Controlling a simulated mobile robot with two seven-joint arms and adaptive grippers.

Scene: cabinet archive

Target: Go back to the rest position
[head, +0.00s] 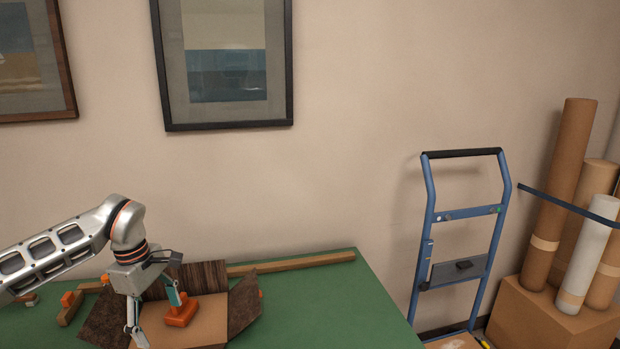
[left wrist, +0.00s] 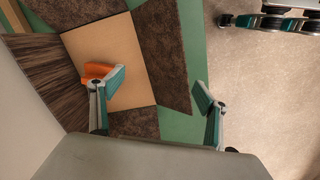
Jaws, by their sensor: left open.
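My left gripper (head: 154,312) comes in from the left over the green table (head: 330,300). Its two fingers are spread apart with nothing between them; they also show in the left wrist view (left wrist: 157,108). An orange object (head: 181,312) sits on a tan cardboard panel (head: 205,330), close to one finger. In the left wrist view the orange object (left wrist: 96,71) is partly hidden behind that finger. Dark brown textured flaps (head: 243,304) lie around the panel. My right gripper is not in view.
A wooden strip (head: 300,262) lies along the table's back edge by the wall. A blue hand truck (head: 465,212) and cardboard tubes (head: 560,190) on a box (head: 545,320) stand to the right. Framed pictures (head: 225,60) hang above. The table's right part is clear.

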